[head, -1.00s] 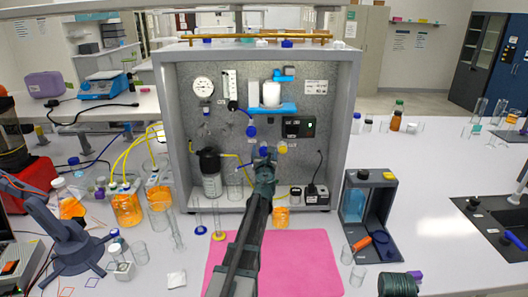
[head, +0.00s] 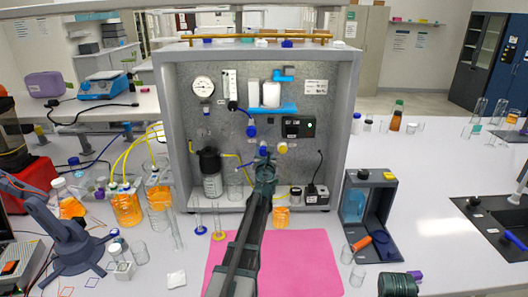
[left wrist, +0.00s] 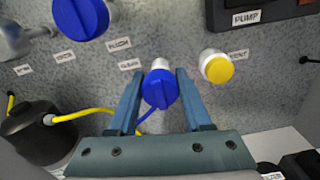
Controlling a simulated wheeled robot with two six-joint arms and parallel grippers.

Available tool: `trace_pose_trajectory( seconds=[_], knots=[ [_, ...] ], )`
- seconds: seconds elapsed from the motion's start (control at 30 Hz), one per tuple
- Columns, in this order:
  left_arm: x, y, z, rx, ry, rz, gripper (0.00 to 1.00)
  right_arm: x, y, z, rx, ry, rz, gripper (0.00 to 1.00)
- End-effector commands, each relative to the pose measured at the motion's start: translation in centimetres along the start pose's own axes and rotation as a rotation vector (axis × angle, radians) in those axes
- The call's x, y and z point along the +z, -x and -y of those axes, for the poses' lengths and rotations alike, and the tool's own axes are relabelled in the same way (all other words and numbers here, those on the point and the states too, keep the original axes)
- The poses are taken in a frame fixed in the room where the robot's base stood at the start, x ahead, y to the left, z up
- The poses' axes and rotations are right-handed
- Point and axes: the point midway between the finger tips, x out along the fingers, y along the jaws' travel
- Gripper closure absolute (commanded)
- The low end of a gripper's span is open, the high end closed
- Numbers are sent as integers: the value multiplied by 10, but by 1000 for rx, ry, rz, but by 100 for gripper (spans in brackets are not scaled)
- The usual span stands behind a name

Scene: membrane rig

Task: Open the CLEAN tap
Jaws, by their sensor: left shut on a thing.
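The tap with a blue round knob (left wrist: 160,90) sits on the grey panel, and a small label (left wrist: 130,64) next to it looks like CLEAN. My left gripper (left wrist: 158,92) is shut on this knob, one finger on each side. The knob's raised ridge runs roughly up and down in the wrist view. In the head view my left gripper (head: 264,157) reaches up to the panel and partly covers the tap. My right gripper's fingers are not seen.
A yellow knob (left wrist: 218,68) is close to the right finger, and another blue knob (left wrist: 80,16) is at upper left. A yellow tube (left wrist: 85,114) runs beside the left finger. A beaker of orange liquid (head: 281,216) stands below. A pink mat (head: 310,262) lies in front.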

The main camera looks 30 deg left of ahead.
Motion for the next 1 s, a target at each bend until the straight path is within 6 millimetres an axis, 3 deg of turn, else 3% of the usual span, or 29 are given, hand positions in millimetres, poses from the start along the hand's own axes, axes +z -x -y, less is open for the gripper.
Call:
trace_pose_trajectory(
  seconds=[0.27,1.0],
  knots=[
    [0,0,0,0,149,0,100,0,0,0,0,0,0,50],
    [-1,0,-2,0,846,0,100,0,-1,0,0,0,0,50]
  ],
)
